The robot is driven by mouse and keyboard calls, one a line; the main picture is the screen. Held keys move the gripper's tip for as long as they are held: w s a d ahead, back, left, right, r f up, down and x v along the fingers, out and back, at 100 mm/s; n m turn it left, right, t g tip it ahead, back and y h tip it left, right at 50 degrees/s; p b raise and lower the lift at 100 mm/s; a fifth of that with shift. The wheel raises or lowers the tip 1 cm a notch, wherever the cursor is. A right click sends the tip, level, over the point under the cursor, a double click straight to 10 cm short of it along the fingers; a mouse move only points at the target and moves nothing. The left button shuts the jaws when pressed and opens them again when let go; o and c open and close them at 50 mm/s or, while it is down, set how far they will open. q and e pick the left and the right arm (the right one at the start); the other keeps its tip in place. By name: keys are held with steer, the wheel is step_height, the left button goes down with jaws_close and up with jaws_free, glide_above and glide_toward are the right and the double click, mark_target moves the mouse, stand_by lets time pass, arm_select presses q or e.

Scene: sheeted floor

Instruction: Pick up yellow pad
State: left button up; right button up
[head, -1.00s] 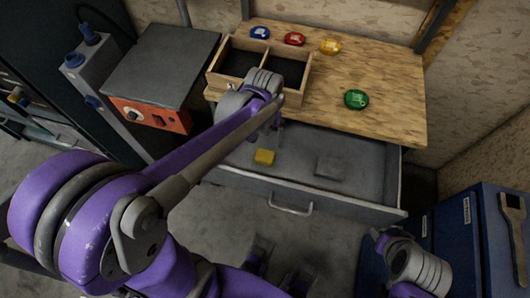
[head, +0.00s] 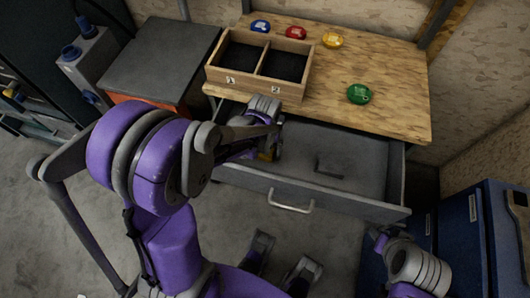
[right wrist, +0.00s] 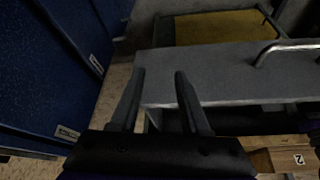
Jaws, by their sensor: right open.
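The yellow pad (head: 266,156) lies in the left part of the open grey drawer (head: 240,183) in the head view. Only a small patch of it shows, because my left gripper (head: 272,146) is over it. I cannot tell whether the left fingers touch the pad or are open or shut. My right gripper is at the lower right of the head view, over the floor by the blue cabinet. In the right wrist view the right gripper (right wrist: 158,78) is open and empty, in front of the grey drawer front.
A dark grey block (head: 330,166) lies in the drawer. On the wooden table (head: 400,115) stand a two-compartment wooden box (head: 245,85) and blue (head: 260,27), red (head: 296,33), yellow (head: 333,40) and green (head: 359,94) round items. A blue cabinet (head: 462,235) stands at right.

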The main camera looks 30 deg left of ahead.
arm_select(q)
steer(key=c, duration=1.4)
step_height(320, 180, up, 10)
steer(key=p, duration=0.2)
